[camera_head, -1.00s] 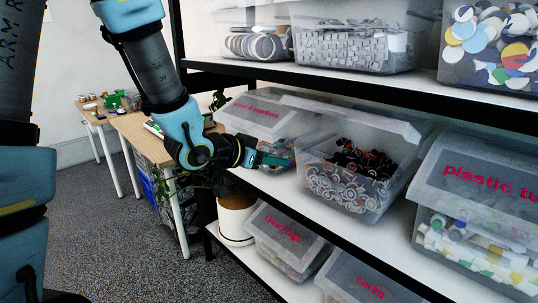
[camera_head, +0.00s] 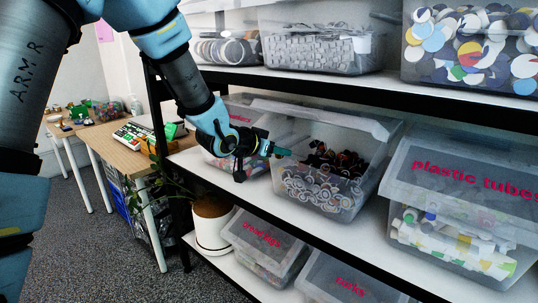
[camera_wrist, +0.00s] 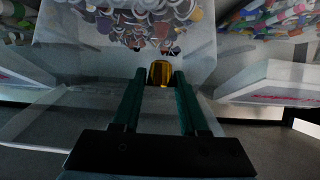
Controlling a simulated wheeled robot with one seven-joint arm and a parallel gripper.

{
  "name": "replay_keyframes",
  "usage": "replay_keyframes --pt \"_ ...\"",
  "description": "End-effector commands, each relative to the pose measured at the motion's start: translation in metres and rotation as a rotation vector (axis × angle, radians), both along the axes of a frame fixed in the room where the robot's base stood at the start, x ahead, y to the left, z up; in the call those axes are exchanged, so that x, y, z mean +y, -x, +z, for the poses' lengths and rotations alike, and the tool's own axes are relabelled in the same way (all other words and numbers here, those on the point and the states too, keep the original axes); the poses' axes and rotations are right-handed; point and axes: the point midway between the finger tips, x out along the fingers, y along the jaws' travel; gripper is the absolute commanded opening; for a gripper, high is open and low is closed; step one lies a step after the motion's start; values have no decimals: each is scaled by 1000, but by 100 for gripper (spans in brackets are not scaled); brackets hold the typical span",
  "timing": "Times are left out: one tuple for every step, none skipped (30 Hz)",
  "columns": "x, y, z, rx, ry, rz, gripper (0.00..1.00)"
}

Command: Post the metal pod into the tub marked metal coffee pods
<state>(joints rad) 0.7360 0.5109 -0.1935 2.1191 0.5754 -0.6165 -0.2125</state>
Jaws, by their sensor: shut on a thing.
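My gripper (camera_head: 284,152) is shut on a small gold metal pod (camera_wrist: 160,73), which sits between the tips of its green fingers in the wrist view. In the head view the gripper is at the upper left part of an open clear tub (camera_head: 345,205) on the middle shelf. This tub holds dark and pale round pieces, and no label on it can be read. In the wrist view the pod is near the edge of a tub with round metallic pieces (camera_wrist: 155,28). I cannot tell whether the pod is over the opening.
A lidded tub (camera_head: 222,160) stands left, partly behind my gripper. A tub marked plastic tubes (camera_head: 455,195) stands right. More tubs fill the upper shelf (camera_head: 390,90) and lower shelf. A potted plant (camera_head: 210,222) and a wooden table (camera_head: 120,150) are at the left.

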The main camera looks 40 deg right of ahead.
Motion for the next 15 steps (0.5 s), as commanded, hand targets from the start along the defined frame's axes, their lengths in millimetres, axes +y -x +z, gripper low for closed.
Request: replay_keyframes --pt "-7 -2 -1 0 2 -1 0" --pt "-11 -3 -2 0 2 -1 0" --pt "-16 -4 -2 0 2 -1 0" --pt "-20 -5 -3 0 1 -1 0" --pt "-24 -6 -3 0 1 -1 0" --pt "-29 -7 -3 0 2 -2 0" --pt "-33 -8 -4 0 2 -2 0" --pt "-37 -9 -4 1 1 -2 0" --pt "-42 -10 -5 1 1 -2 0" --pt "-46 -11 -5 -1 2 -2 0" --pt "-50 -12 -5 0 2 -2 0" --pt "-54 -14 -6 0 1 -1 0" --pt "-58 -15 -6 0 1 -1 0" --pt "-61 -16 -7 0 1 -1 0" --pt "-65 -17 -7 0 2 -1 0"
